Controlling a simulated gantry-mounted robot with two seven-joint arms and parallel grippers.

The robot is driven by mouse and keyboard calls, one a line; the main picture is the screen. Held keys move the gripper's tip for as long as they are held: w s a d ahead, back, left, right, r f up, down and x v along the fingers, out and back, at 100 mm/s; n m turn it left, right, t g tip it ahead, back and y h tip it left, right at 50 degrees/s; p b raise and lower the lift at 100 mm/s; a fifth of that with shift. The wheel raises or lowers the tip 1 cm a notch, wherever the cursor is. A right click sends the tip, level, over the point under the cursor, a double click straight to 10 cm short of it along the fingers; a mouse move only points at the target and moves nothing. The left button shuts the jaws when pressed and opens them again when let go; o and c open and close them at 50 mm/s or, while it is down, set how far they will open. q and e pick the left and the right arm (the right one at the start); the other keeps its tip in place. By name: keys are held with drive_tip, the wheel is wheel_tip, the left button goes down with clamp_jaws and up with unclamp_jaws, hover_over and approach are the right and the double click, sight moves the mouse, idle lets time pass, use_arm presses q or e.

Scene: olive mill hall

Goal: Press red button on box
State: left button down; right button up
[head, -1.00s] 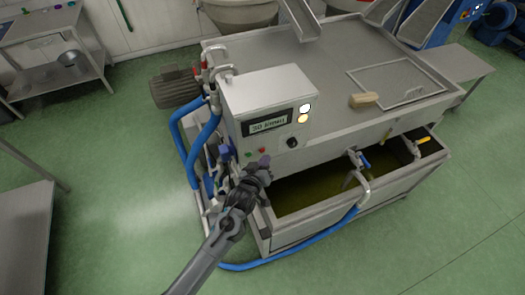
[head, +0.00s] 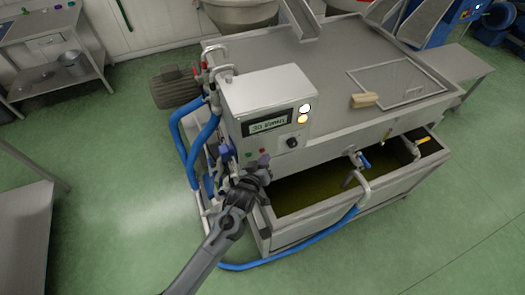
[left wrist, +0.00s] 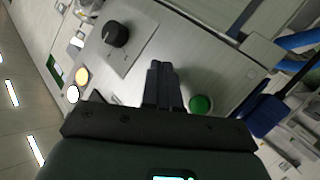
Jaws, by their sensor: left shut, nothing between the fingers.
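The control box (head: 267,92) is a pale grey metal housing on the machine, with a display, two lamps, a black knob (head: 292,142) and small buttons on its front. The red button (head: 262,151) shows as a small red spot just above my left fingertips, right of the green button (head: 249,155). My left gripper (head: 264,160) is shut and empty, its tips close to the panel below the red button. In the left wrist view the shut fingers (left wrist: 162,80) lie between the knob (left wrist: 116,33) and the green button (left wrist: 201,104); the red button is not visible there. I cannot tell whether the tips touch.
Blue hoses (head: 188,150) and valves crowd the box's left side. An open tank (head: 300,230) lies below and right of the gripper. A tan block (head: 364,100) rests on the machine top. A table (head: 25,225) stands at the left; green floor is clear between.

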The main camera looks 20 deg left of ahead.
use_arm(q)
drive_tip(key=shift+w+a, duration=0.4)
drive_tip(key=shift+a, duration=0.05)
idle(0.8)
idle(0.3)
drive_tip(key=shift+d, duration=0.1)
drive_tip(key=shift+s+d+p, duration=0.5)
drive_tip(key=shift+s+p, duration=0.05)
